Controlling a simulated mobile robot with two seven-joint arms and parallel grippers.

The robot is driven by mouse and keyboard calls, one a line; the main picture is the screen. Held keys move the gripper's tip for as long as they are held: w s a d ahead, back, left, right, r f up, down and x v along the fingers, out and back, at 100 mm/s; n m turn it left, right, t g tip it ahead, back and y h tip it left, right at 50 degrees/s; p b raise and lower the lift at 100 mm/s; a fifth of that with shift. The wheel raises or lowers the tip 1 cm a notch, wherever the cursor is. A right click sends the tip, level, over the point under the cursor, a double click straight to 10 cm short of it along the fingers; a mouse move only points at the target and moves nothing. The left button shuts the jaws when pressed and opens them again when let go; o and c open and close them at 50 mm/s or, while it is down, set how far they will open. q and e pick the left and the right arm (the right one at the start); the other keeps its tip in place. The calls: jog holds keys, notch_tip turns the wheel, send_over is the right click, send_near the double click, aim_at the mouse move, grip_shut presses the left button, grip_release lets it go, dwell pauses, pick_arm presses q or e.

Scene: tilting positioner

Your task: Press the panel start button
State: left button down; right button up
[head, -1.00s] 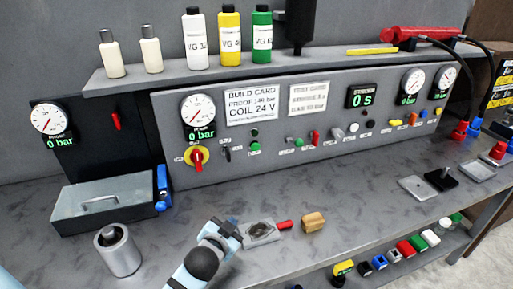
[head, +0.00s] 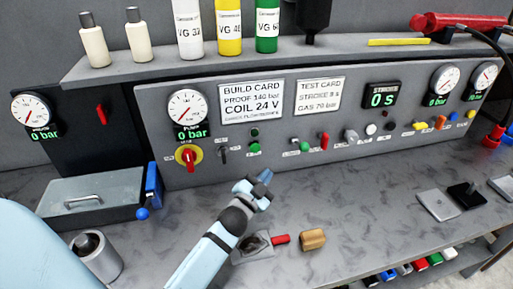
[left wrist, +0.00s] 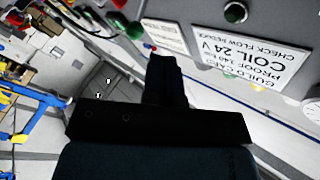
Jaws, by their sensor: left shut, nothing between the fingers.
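The grey panel (head: 290,125) runs along the back of the bench. A green button (head: 254,148) sits below the build card, under a dark green lamp (head: 254,132). Another green knob (head: 304,146) is farther right; I cannot read the small labels. My left gripper (head: 265,178) is shut and empty, in front of the panel and a little below the green button, apart from it. In the left wrist view its dark fingers (left wrist: 165,72) point toward the panel, and a round green part (left wrist: 235,12) shows near the top. My right gripper is not in view.
A red-yellow rotary switch (head: 187,156) and a small black switch (head: 223,152) are left of the button. A lidded box (head: 90,195) stands left.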

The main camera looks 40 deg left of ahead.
aim_at(256, 152)
pick_arm(q)
jog(key=w+a, duration=0.6)
jog(key=shift+a, duration=0.4)
jog(key=shift+a, duration=0.1)
dwell(2.0)
jog(key=shift+w+a+f, duration=0.1)
jog(key=shift+w+a, duration=0.1)
jog(key=shift+w, duration=0.05)
jog(key=shift+w+a, duration=0.25)
jog(key=shift+a, duration=0.1)
dwell(0.7)
dwell(0.3)
jog(key=shift+s+d, duration=0.55)
jog(key=shift+d, duration=0.15)
jog(key=shift+s+d+p, duration=0.45)
jog(key=shift+s+d, duration=1.2)
jog(key=shift+d, duration=0.25)
